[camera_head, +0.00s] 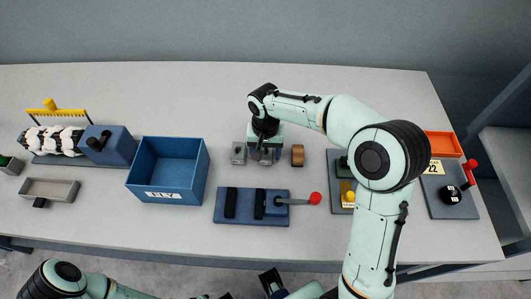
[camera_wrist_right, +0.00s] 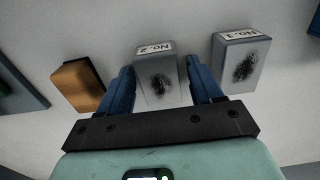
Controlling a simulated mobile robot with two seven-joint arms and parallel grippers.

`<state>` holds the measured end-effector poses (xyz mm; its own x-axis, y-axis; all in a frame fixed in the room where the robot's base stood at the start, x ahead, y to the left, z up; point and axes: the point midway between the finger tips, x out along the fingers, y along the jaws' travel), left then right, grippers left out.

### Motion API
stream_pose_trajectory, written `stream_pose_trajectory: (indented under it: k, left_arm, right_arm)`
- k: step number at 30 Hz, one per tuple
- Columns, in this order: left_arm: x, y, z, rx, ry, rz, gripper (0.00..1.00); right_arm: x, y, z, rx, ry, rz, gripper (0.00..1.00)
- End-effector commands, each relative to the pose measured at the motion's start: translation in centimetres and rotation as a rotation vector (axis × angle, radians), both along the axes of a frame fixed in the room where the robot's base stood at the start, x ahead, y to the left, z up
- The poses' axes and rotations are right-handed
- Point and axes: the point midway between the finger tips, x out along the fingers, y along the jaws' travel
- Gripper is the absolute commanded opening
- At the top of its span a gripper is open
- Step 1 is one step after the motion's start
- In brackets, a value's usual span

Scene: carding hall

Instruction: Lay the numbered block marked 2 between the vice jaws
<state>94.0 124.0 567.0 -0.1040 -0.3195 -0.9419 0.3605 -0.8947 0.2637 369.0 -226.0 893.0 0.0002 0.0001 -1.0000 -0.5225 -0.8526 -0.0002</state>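The block marked No. 2 (camera_wrist_right: 160,84) is grey with a dark smudge. It stands on the table between the blue fingers of my right gripper (camera_wrist_right: 160,75). The fingers straddle it, apparently with a small gap at the right one. In the head view my right gripper (camera_head: 264,150) points down over this block and partly hides it. The vice (camera_head: 281,216) has a blue base, two black jaws (camera_head: 245,204) with an empty gap, and a lever with a red knob. It lies just in front of the blocks. My left arm (camera_head: 65,281) runs along the bottom edge; its gripper's fingers cannot be made out.
Block No. 1 (camera_wrist_right: 247,62) stands close beside the right gripper; it shows left of it in the head view (camera_head: 238,153). A brown block (camera_wrist_right: 78,86) stands on the other side. A blue bin (camera_head: 168,197) is left of the vice. Fixtures stand at right, partly behind my arm.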

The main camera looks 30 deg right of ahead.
Motion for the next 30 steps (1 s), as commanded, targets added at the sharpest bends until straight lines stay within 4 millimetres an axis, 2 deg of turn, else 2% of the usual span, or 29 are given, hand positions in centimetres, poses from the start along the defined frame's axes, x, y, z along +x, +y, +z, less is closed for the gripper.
stream_pose_trajectory:
  k: [1, 5, 6, 14, 20, 26, 30]
  left_arm:
    - [0.0, 0.0, 0.0, 0.000, 0.000, 0.000, 0.43]
    - [0.0, 0.0, 0.0, 0.000, 0.000, 0.000, 0.43]
    - [0.0, 0.0, 0.0, 0.000, 0.000, 0.000, 0.43]
    - [0.0, 0.0, 0.0, 0.000, 0.000, 0.000, 0.43]
    - [0.1, 0.0, 0.2, 0.000, -0.001, 0.000, 0.43]
    - [0.3, 0.0, 0.8, 0.000, -0.003, 0.000, 0.43]
    - [0.6, 0.0, 1.5, 0.000, -0.007, 0.000, 0.43]
  right_arm:
    - [0.0, 0.0, 0.0, 0.000, 0.000, 0.000, 0.46]
    - [0.0, 0.0, 0.1, 0.000, 0.000, 0.000, 0.04]
    - [0.0, 0.0, 0.1, 0.001, -0.003, 0.000, 0.00]
    - [0.1, 0.0, 0.3, 0.001, -0.003, 0.000, 0.00]
    - [0.1, 0.0, 1.9, 0.001, -0.006, -0.001, 0.00]
    - [0.2, 0.0, 5.5, 0.001, -0.009, 0.000, 0.00]
    - [0.1, 0.0, 9.5, 0.001, -0.010, 0.000, 0.00]
